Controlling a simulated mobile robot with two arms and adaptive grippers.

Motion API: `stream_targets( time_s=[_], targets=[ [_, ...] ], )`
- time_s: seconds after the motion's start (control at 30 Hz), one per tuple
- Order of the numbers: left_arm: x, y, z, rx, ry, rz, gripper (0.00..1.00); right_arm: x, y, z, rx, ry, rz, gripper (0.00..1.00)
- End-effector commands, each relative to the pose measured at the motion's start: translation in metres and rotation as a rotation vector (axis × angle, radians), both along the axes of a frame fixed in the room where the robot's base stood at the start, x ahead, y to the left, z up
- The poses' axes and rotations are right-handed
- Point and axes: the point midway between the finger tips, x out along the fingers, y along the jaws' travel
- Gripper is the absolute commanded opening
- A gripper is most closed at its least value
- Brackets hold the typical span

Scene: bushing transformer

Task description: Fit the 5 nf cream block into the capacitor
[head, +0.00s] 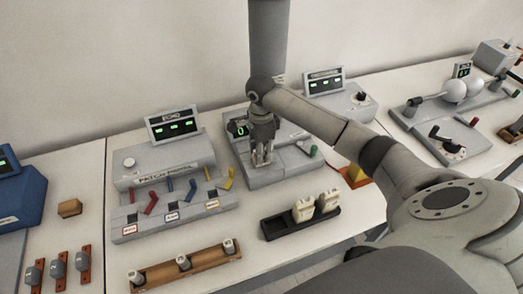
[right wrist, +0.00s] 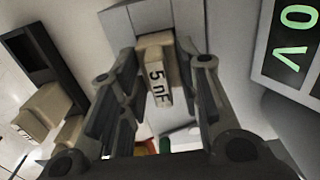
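The cream block labelled 5 nF (right wrist: 155,75) shows in the right wrist view with its far end at a grey slot in the capacitor unit; how deep it sits I cannot tell. My right gripper (right wrist: 158,70) has its fingers on both sides of the block, with visible gaps. In the head view the right gripper (head: 262,158) points down over the grey capacitor unit (head: 282,172) and hides the block. The unit's green display (right wrist: 296,40) reads 0 V in the right wrist view. My left gripper is out of view.
A black tray (head: 277,227) in front holds two other cream blocks (head: 304,210) at its right; its left part is empty. A patch panel (head: 165,175) with coloured levers stands left. A wooden rack (head: 160,277) lies in front of it. A green-handled lever (head: 313,151) is close by.

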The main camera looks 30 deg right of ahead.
Motion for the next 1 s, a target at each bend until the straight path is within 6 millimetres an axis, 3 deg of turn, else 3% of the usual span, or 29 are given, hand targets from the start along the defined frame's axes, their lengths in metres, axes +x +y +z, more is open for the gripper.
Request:
stream_targets(
  time_s=[0.03,0.17,0.6,1.0],
  targets=[
    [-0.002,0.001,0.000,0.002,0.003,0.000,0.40,0.000,0.000,0.000,0.000,0.000,0.000,0.38],
    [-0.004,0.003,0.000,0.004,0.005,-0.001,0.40,0.000,0.000,0.000,0.000,0.000,0.000,0.53],
    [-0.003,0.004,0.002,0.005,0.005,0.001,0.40,0.001,0.000,0.007,0.001,-0.002,0.000,0.53],
    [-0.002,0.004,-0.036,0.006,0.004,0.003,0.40,0.001,0.000,0.087,0.000,-0.006,0.000,0.53]
  ],
)
